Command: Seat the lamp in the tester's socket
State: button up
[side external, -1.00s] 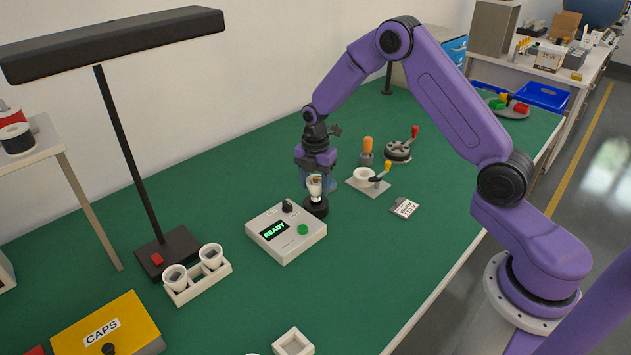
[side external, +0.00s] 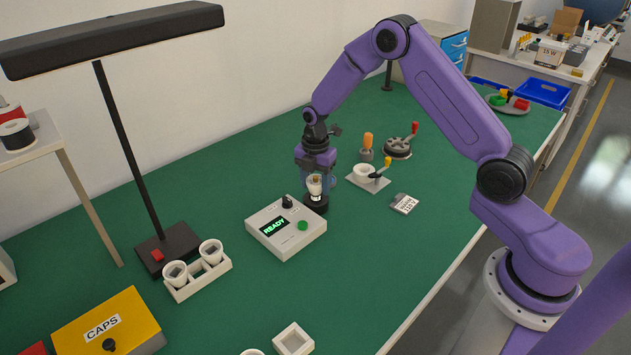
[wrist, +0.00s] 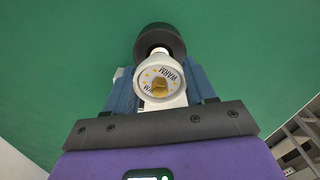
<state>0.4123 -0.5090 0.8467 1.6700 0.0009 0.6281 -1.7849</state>
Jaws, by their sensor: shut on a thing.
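The lamp (side external: 315,185) is a small white cup-shaped piece, upright over the black round socket (side external: 316,205) beside the tester (side external: 285,228). The tester is a pale box whose green display reads READY. My gripper (side external: 317,181) is shut on the lamp. In the wrist view the blue fingers of my gripper (wrist: 161,90) flank the lamp (wrist: 148,76), whose printed face has a yellowish centre. The black socket (wrist: 160,38) shows behind it. I cannot tell whether the lamp's base is in the socket or just above it.
A white holder with two cups (side external: 200,285) and a yellow CAPS box (side external: 105,325) lie at the left. A desk lamp (side external: 165,250) stands behind them. A small white stand (side external: 368,180), an orange-handled tool (side external: 367,145) and a label card (side external: 405,203) are to the right.

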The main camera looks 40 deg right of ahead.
jog(key=shift+f, duration=0.75)
dwell(0.8)
jog(key=o, duration=1.1)
notch_tip(320, 180, up, 17)
jog(key=shift+r, duration=0.2)
jog(key=shift+a, duration=0.1)
